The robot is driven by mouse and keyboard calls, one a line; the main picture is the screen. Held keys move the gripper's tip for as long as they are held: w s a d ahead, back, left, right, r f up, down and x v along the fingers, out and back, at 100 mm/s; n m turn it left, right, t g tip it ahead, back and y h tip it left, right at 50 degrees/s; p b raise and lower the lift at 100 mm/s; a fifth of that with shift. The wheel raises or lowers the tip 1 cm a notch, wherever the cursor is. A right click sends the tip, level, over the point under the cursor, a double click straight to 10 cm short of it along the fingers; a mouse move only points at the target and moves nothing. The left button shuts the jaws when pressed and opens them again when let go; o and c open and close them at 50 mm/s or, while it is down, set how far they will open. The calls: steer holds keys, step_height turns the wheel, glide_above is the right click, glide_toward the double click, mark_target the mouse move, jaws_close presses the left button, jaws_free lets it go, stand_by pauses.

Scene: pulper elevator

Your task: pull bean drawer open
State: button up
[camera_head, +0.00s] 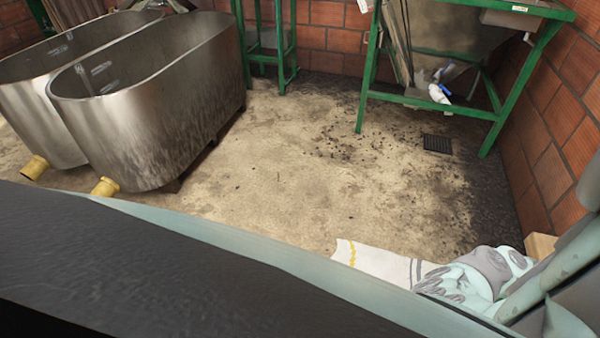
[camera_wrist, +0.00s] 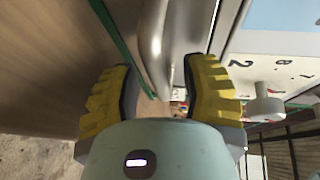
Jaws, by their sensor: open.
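My gripper (camera_wrist: 160,85) is open in the wrist view, with one yellow ribbed finger on each side. A rounded silver metal bar, like a handle (camera_wrist: 151,40), lies ahead of and partly between the fingertips. No finger is closed on it, and I cannot tell whether either finger touches it. A brown flat panel (camera_wrist: 45,65) fills the left of the wrist view, with a green edge strip beside the bar. I cannot tell for sure which surface is the bean drawer's front. The head view does not show my gripper or a clear drawer.
In the head view, metal tubs (camera_head: 150,110) stand left, a green frame (camera_head: 430,105) stands at the back right, and a brick wall (camera_head: 555,130) bounds the right.

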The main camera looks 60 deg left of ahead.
steer(key=shift+o, duration=0.6)
jaws_close()
